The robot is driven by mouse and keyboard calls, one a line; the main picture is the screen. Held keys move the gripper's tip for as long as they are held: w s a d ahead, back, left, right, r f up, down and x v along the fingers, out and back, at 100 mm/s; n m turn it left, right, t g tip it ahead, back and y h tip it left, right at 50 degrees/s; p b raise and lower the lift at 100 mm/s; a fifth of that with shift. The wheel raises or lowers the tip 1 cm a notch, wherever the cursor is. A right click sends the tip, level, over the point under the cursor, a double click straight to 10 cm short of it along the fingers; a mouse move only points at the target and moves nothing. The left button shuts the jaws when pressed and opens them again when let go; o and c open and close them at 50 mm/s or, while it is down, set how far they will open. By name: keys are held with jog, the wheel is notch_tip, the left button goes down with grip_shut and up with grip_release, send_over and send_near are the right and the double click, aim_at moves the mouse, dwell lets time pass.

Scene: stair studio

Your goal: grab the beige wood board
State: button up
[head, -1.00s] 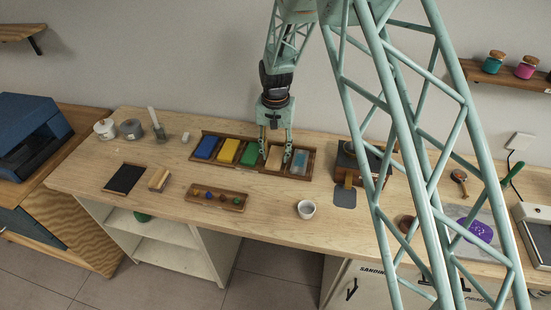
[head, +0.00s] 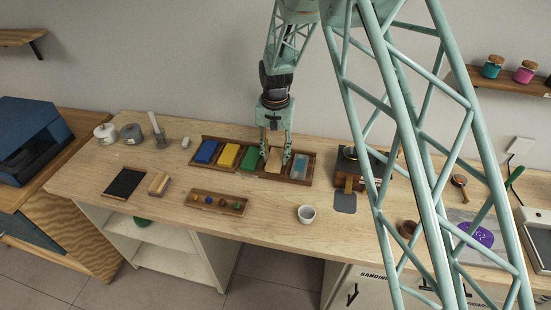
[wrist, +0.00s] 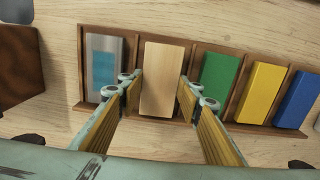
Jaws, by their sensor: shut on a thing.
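The beige wood board (wrist: 162,80) lies in a compartment of the brown wooden tray (wrist: 192,58). In the head view the board (head: 275,158) sits between a green block and a grey-blue block. My gripper (head: 275,160) reaches down over it from above. In the wrist view my gripper (wrist: 158,88) has one finger on each long side of the board and is shut on it. The board still appears to be within its compartment; I cannot tell whether it is raised off the tray floor.
Green (wrist: 215,82), yellow (wrist: 260,92) and blue (wrist: 298,100) blocks fill the compartments on one side; a grey-blue block (wrist: 104,66) is on the other. A dark box (head: 365,165) stands right.

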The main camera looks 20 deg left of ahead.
notch_tip(320, 180, up, 2)
jog(key=s+d, duration=0.3)
jog(key=d, duration=0.1)
jog(key=s+d+r, duration=0.1)
jog(key=s+d, duration=0.3)
jog(key=s+d+b, duration=0.1)
jog(key=s+d, duration=0.2)
jog(key=d, duration=0.1)
jog(key=shift+s+r, duration=0.25)
jog(key=shift+s, duration=0.1)
jog(key=shift+w+r, duration=0.1)
dwell(0.6)
